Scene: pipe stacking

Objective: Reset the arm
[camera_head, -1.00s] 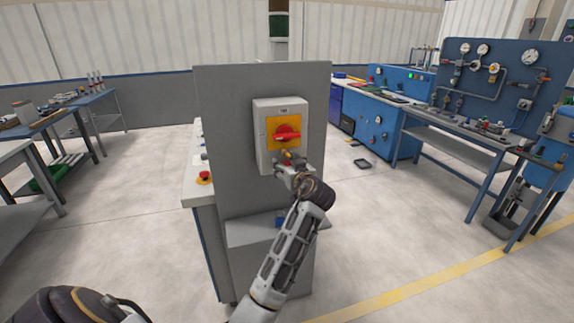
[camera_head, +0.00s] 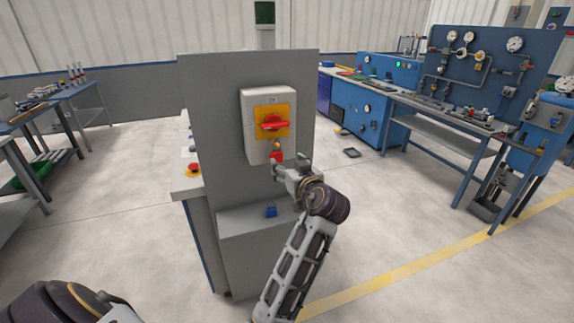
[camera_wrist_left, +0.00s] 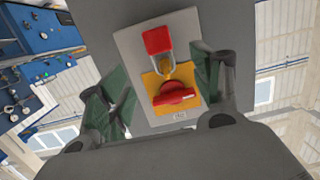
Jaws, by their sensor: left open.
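A grey switch box (camera_head: 258,140) with a yellow plate and a red rotary handle (camera_head: 272,123) is mounted on a grey upright panel (camera_head: 212,105). A red padlock (camera_head: 276,157) hangs at the lower part of the yellow plate; its shackle shows in the wrist view, with the red body (camera_wrist_left: 158,40). The handle lies crosswise. My left gripper (camera_head: 279,172) is open, just below and in front of the padlock. In the wrist view its two fingers stand apart on either side of the padlock, with gaps between. My right gripper is not in view.
A blue padlock (camera_head: 271,211) sits on the grey ledge (camera_head: 238,221) below the switch box. A red emergency button (camera_head: 194,169) is on the console left of the panel. Workbenches stand at left and right. The floor (camera_head: 400,215) right of the cabinet is open.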

